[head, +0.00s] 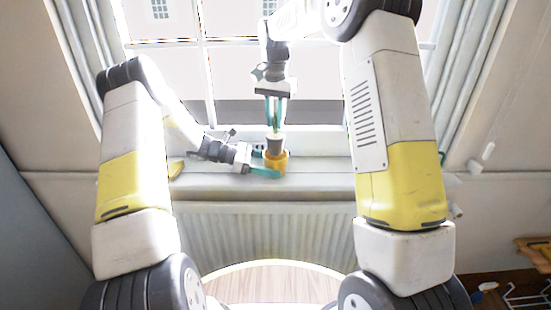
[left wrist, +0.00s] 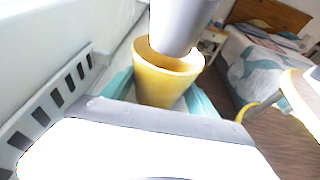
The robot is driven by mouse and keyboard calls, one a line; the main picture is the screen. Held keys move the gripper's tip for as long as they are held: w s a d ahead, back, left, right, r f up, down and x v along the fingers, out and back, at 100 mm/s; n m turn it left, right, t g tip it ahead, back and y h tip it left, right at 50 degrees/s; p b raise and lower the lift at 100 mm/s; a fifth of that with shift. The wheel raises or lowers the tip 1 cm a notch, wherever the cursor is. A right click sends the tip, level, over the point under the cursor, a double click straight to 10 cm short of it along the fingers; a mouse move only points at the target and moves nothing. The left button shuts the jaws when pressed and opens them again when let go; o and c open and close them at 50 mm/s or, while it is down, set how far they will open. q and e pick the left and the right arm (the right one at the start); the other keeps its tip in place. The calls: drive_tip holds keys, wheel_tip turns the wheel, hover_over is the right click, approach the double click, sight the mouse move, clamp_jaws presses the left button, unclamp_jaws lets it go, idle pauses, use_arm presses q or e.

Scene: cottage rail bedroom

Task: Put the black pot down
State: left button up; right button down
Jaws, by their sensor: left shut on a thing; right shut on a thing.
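A black pot (head: 275,144), dark grey in the light, is upright in the grip of my right gripper (head: 275,122), whose teal fingers point down over the windowsill. A yellow pot (head: 276,162) is directly below it, between the teal fingers of my left gripper (head: 265,162), which reaches in from the left. In the left wrist view the yellow pot (left wrist: 158,84) is upright, and the grey-looking lower part of the black pot (left wrist: 180,25) is at its mouth, overlapping the rim. I cannot tell how far inside it is, or whether they touch.
The windowsill (head: 320,181) runs under the window, above a white radiator (head: 285,235). A small yellow thing (head: 176,168) is on the sill at left. The sill right of the pots looks clear. A bed (left wrist: 265,60) is across the room.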

sight(276, 141)
wheel_tip(276, 141, down, 8)
drive_tip(key=shift+r, duration=0.1)
idle(0.4)
drive_tip(key=c, duration=1.3)
unclamp_jaws()
drive_tip(key=shift+f, duration=0.2)
drive_tip(key=shift+r, duration=0.15)
